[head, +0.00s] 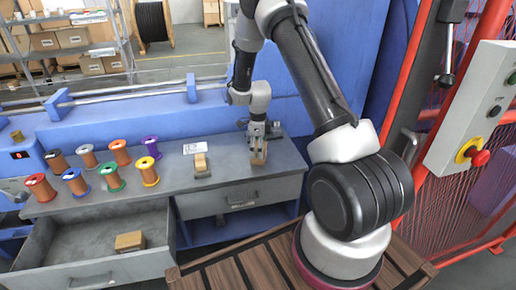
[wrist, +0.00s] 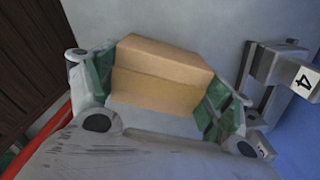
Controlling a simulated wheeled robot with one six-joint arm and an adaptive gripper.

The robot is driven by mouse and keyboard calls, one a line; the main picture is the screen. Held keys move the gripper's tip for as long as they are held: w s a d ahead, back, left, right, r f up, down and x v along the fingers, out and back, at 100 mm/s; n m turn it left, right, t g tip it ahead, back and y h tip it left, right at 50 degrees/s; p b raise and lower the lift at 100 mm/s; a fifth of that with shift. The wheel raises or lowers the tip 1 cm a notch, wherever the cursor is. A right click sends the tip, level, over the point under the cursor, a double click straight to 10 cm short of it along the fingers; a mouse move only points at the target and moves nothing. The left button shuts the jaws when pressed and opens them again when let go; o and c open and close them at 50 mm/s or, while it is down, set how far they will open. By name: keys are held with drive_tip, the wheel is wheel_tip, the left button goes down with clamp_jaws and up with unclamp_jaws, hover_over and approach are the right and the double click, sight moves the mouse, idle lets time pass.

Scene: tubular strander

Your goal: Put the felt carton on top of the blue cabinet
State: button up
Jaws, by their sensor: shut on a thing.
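My gripper (head: 259,143) is shut on a small tan carton (head: 258,157) at the right end of the grey bench. In the wrist view the carton (wrist: 160,75) sits between the green-padded fingers. I cannot tell whether it touches the bench top or hangs just above it. No label on it is readable, so I cannot tell if it is the felt carton. A blue cabinet-like housing (head: 22,160) with a red display stands at the far left. I cannot tell if that is the named blue cabinet.
Several wire spools (head: 110,178) stand on the bench's left half (head: 225,176). A second carton (head: 201,163) stands mid-bench near a white card (head: 195,147). A third carton (head: 130,241) lies in the open drawer (head: 75,238). A red mesh guard (head: 450,180) and control box (head: 476,115) are at right.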

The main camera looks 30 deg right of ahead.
drive_tip(key=o, duration=1)
drive_tip(key=shift+f, duration=0.1)
drive_tip(key=shift+o, duration=0.2)
drive_tip(key=s+r+n+t, duration=0.1)
drive_tip(key=s+r+n, duration=0.1)
drive_tip(key=r, duration=0.9)
drive_tip(key=s+r+n, duration=0.3)
drive_tip(key=r, duration=0.9)
drive_tip(key=s+r+n+t, duration=0.1)
drive_tip(key=s+r+n, duration=0.6)
drive_tip(key=s+r, duration=0.3)
drive_tip(key=s+r+n+t, duration=0.1)
drive_tip(key=s+n, duration=0.5)
drive_tip(key=s, duration=0.3)
drive_tip(key=s+a+r+n+t, duration=0.1)
drive_tip(key=s+r+n, duration=0.1)
drive_tip(key=s+n, duration=0.4)
drive_tip(key=shift+s+a+r+n, duration=0.25)
drive_tip(key=shift+s+n, duration=0.15)
drive_tip(key=shift+s, duration=1.4)
